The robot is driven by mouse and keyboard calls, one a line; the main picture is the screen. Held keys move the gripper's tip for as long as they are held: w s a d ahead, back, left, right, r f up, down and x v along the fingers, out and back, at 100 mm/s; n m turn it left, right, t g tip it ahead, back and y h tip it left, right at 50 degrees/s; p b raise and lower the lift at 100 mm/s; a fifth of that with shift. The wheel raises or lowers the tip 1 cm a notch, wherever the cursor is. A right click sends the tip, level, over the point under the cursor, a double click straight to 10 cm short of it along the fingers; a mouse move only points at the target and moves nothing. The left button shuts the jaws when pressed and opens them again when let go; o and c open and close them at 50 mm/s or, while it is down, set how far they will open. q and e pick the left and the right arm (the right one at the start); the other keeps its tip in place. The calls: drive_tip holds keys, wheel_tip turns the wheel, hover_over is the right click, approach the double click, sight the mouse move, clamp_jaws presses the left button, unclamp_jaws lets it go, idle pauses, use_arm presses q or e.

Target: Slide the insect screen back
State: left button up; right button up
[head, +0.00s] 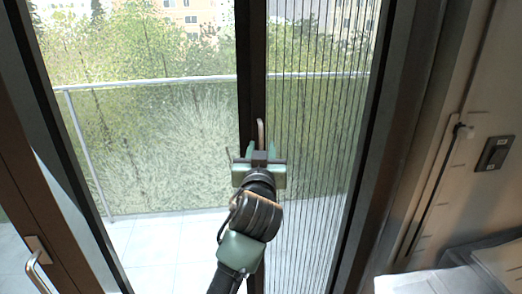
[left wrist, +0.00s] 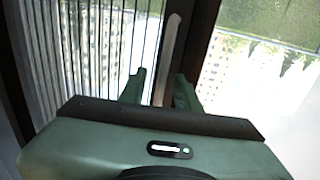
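The insect screen (head: 310,190) is a pleated, see-through panel with dark vertical lines, filling the right part of the doorway. Its dark upright edge bar (head: 250,60) stands near the middle of the opening. A pale, slim upright handle (head: 260,132) sits on this bar. My left gripper (head: 262,148) is in front of the bar at the handle's lower end, its two green fingers apart. In the left wrist view the handle (left wrist: 169,55) shows between and beyond the open fingers; I cannot tell whether they touch it. My right gripper is not in view.
Left of the bar the doorway is clear onto a tiled balcony (head: 165,245) with a metal railing (head: 160,82). A brown door with a metal handle (head: 37,268) is at lower left. A wall switch (head: 494,154) and pale objects (head: 450,280) are at right.

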use_arm(q)
drive_tip(key=b, duration=0.2)
approach(263, 61)
drive_tip(key=w, duration=0.3)
drive_tip(key=w+f, duration=0.1)
drive_tip(key=w, duration=0.1)
drive_tip(key=shift+a, duration=0.1)
drive_tip(key=shift+r, duration=0.5)
drive_tip(key=shift+c, duration=0.2)
